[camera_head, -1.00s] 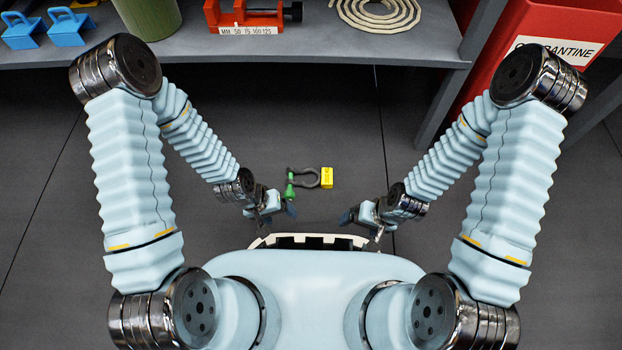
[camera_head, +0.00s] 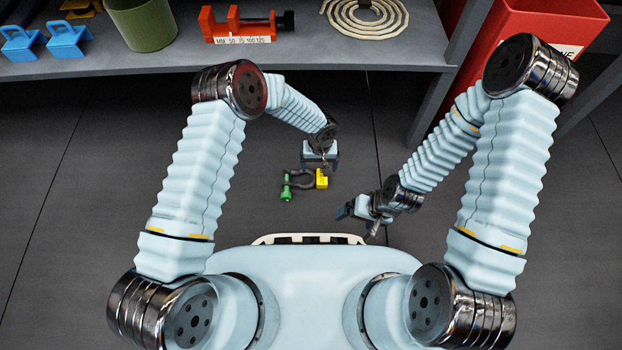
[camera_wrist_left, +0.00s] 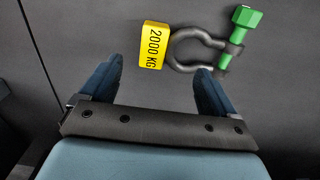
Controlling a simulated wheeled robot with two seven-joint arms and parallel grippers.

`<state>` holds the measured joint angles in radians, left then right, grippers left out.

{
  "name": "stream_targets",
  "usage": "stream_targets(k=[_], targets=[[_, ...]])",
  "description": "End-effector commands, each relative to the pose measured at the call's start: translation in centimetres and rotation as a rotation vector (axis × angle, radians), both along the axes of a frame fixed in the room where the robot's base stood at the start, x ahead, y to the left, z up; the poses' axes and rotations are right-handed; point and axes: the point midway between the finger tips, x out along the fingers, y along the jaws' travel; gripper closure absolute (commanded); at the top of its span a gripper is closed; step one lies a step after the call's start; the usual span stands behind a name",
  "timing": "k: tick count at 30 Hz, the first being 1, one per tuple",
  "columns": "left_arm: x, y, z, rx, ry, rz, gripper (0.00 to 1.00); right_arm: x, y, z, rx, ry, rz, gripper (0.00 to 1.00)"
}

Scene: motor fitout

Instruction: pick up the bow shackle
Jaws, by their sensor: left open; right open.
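The bow shackle (camera_head: 299,176) lies on the dark floor in front of my base. It has a dark grey bow, a green pin (camera_head: 286,186) on its left side and a yellow tag (camera_head: 321,179) on its right. My left gripper (camera_head: 319,165) is open and empty just beyond the shackle, near the tag. In the left wrist view my left gripper (camera_wrist_left: 160,85) has its fingers spread, with the tag (camera_wrist_left: 154,45) and shackle bow (camera_wrist_left: 183,48) ahead of the fingertips. My right gripper (camera_head: 356,213) is open and empty, right of the shackle and nearer my base.
A grey shelf (camera_head: 170,62) runs across the back, carrying a red vise (camera_head: 240,24), a coiled rope (camera_head: 365,14), a green bin (camera_head: 143,22) and blue blocks (camera_head: 45,40). A red container (camera_head: 540,22) stands at the right. The floor left of the shackle is clear.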

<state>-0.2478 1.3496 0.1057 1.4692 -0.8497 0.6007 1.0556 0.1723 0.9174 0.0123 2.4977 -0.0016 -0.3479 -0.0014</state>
Motion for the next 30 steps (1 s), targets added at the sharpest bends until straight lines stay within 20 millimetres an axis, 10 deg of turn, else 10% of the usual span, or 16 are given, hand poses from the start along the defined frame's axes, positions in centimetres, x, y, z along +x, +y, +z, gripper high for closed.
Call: stream_targets(k=[20,30], targets=[[-0.4,0.0,-5.5,-0.002,-0.001,0.002,0.1,0.1,0.0,-1.3,-0.001,-0.003,-0.002,0.09],[-0.4,0.0,-5.5,-0.002,0.0,0.002,0.61,0.1,0.0,-1.3,-0.001,-0.004,-0.001,0.09]])
